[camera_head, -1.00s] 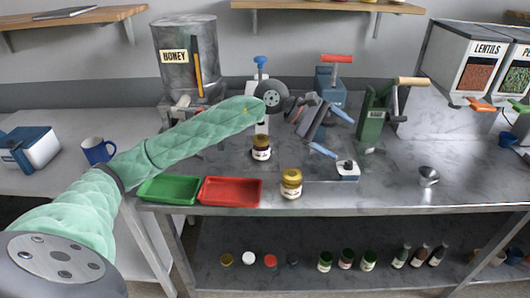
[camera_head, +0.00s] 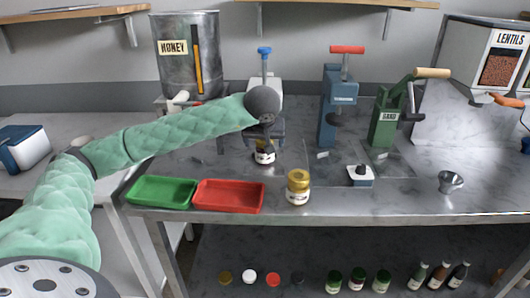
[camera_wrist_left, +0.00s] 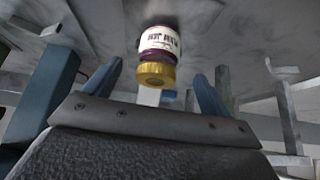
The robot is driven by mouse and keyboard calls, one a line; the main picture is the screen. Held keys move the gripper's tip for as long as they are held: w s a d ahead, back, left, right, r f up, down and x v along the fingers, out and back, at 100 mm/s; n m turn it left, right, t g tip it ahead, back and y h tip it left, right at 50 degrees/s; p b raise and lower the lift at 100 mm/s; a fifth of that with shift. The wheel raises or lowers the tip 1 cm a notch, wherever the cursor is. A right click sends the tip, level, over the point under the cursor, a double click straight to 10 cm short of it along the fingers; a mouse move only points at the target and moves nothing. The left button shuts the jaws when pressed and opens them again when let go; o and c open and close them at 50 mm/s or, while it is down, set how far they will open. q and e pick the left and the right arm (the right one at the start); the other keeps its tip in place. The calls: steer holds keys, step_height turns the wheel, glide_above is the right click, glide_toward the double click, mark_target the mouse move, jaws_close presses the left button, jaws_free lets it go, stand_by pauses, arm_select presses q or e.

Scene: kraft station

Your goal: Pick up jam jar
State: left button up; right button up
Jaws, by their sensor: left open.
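The jam jar (camera_head: 264,156) stands on the metal table under my left gripper. It has dark purple contents and a white label. Its gold lid is partly hidden by the gripper in the head view. In the left wrist view the jam jar (camera_wrist_left: 158,42) shows upside down, ahead of and between the two open fingers, with no visible contact. My left gripper (camera_head: 262,137) is open and empty above the jar; its fingers also show in the wrist view (camera_wrist_left: 155,88). My right gripper is not in view.
A second gold-lidded jar (camera_head: 298,188) stands at the front edge. A red tray (camera_head: 229,210) and a green tray (camera_head: 161,206) lie left of it. A honey tank (camera_head: 188,75), blue press (camera_head: 338,110) and green hand-crank device (camera_head: 388,125) stand behind. A small funnel (camera_head: 450,181) stands right.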

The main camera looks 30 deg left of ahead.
mark_target(264, 151)
arm_select(q)
steer(key=shift+w+a+f, duration=0.2)
steer(key=shift+w+f, duration=0.1)
steer(key=shift+f, duration=0.35)
steer(key=p+x, duration=0.1)
steer(key=x, duration=0.2)
steer(key=shift+w+f, duration=0.1)
steer(key=shift+f, duration=0.35)
steer(key=shift+w+a+f+p, duration=0.15)
steer(key=shift+w+f+p, duration=0.15)
steer(key=shift+f, duration=0.2)
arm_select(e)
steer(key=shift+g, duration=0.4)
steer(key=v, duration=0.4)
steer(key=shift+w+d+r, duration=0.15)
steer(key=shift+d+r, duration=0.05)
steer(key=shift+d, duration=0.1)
arm_select(q)
steer(key=shift+c, duration=0.4)
steer(key=c, duration=1.3)
